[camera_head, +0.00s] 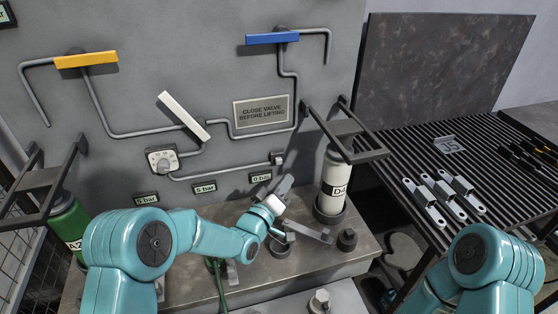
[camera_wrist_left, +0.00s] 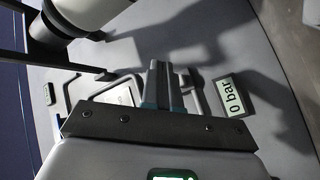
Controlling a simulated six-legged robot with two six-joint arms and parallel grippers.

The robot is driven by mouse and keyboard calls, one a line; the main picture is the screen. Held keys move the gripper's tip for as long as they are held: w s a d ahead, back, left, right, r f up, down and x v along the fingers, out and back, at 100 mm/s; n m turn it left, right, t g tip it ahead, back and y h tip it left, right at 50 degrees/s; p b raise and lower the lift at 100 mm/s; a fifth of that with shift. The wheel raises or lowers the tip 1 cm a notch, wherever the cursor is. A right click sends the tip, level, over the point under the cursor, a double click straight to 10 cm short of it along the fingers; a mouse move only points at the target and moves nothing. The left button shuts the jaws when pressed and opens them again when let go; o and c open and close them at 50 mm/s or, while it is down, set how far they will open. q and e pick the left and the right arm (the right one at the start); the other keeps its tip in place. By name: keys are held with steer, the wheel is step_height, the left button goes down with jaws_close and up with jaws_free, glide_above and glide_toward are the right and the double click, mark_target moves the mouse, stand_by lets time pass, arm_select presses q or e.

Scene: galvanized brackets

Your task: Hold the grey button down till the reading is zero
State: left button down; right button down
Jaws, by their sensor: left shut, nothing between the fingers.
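The grey button appears to be the small grey fitting (camera_head: 277,158) at the right end of the lower pipe on the panel. The display below it (camera_head: 261,177) reads 0 bar, and this display also shows in the left wrist view (camera_wrist_left: 231,96). My left gripper (camera_head: 287,181) is shut and empty, just below and right of the fitting. In the left wrist view its fingers (camera_wrist_left: 164,68) point toward the panel, left of the display. Whether the fingertips touch or press the button cannot be told. My right arm shows at the lower right, but its gripper is out of view.
Two other displays (camera_head: 147,198) and (camera_head: 204,188) read 5 bar. A white cylinder (camera_head: 335,176) stands right of my left gripper. Yellow (camera_head: 86,60), white (camera_head: 184,115) and blue (camera_head: 272,38) levers sit on the pipes. Brackets (camera_head: 425,202) lie on the slatted table.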

mark_target(279, 161)
arm_select(q)
steer(key=shift+w+a+b, duration=0.3)
steer(key=shift+w+b, duration=0.15)
steer(key=shift+w, duration=0.5)
steer(key=shift+w+a+b, duration=0.3)
steer(key=shift+w+b, duration=0.15)
steer(key=shift+w, duration=0.45)
steer(key=shift+w, duration=0.1)
stand_by(0.5)
steer(key=shift+w+a+b, duration=0.1)
steer(key=shift+w+b, duration=0.3)
steer(key=shift+b, duration=0.25)
steer(key=shift+w+a+b, duration=0.2)
steer(key=shift+w+b, duration=0.2)
steer(key=shift+w, duration=0.05)
stand_by(1.4)
